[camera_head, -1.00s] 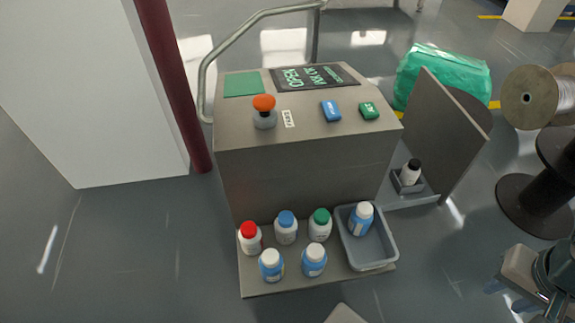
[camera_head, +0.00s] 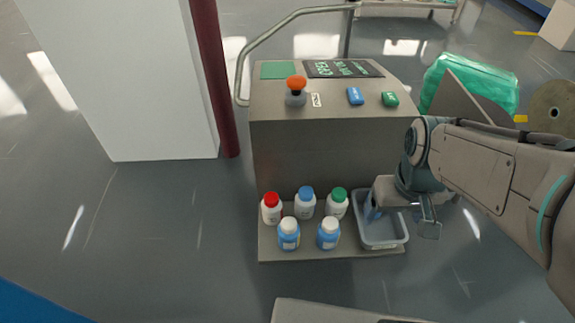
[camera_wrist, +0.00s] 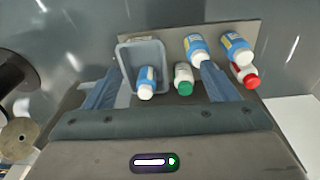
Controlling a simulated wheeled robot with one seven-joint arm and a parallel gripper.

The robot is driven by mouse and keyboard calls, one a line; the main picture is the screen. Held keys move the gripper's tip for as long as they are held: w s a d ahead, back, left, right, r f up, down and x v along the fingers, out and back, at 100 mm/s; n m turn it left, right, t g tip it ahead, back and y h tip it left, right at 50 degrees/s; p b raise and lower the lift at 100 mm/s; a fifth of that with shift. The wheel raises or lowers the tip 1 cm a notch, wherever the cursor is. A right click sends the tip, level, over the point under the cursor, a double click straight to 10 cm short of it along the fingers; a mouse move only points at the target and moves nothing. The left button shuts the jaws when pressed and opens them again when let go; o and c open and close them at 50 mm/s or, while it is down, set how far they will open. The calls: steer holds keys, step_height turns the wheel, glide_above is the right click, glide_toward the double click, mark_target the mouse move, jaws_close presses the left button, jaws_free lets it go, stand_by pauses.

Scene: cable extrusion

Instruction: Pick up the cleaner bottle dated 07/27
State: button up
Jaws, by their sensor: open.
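Two white-capped bottles with blue labels stand at the front of the low shelf: a left one (camera_head: 289,234) and a right one (camera_head: 328,233). They also show in the wrist view, the right one (camera_wrist: 197,48) and the left one (camera_wrist: 237,47). No date is readable on any label. My gripper (camera_head: 400,218) is open and empty above the tray area. In the wrist view its fingers (camera_wrist: 158,86) appear either side of the tray bottle and a green-capped bottle (camera_wrist: 184,78).
Red-capped (camera_head: 271,208), blue-capped (camera_head: 305,202) and green-capped bottles stand behind the front pair. The console (camera_head: 330,140), with an orange button (camera_head: 296,84), rises behind the shelf. Open floor lies to the left.

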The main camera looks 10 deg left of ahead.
steer(key=w+a+f+n+p, duration=0.25)
steer(key=w+a+n, duration=0.45)
steer(key=n, duration=0.5)
steer(key=n+g+p, duration=0.1)
steer(key=n, duration=1.4)
glide_toward(290, 224)
steer(key=shift+d, duration=0.15)
steer(key=shift+n, duration=0.3)
step_height(290, 224, down, 9)
steer(key=b, duration=0.3)
steer(key=shift+r, duration=0.2)
steer(key=f+b, duration=0.1)
steer(key=f, duration=0.1)
steer(key=f+b, duration=0.2)
steer(key=f, duration=0.1)
steer(key=shift+w+a+f, duration=0.1)
steer(key=shift+a, duration=0.1)
steer(key=c, duration=1.2)
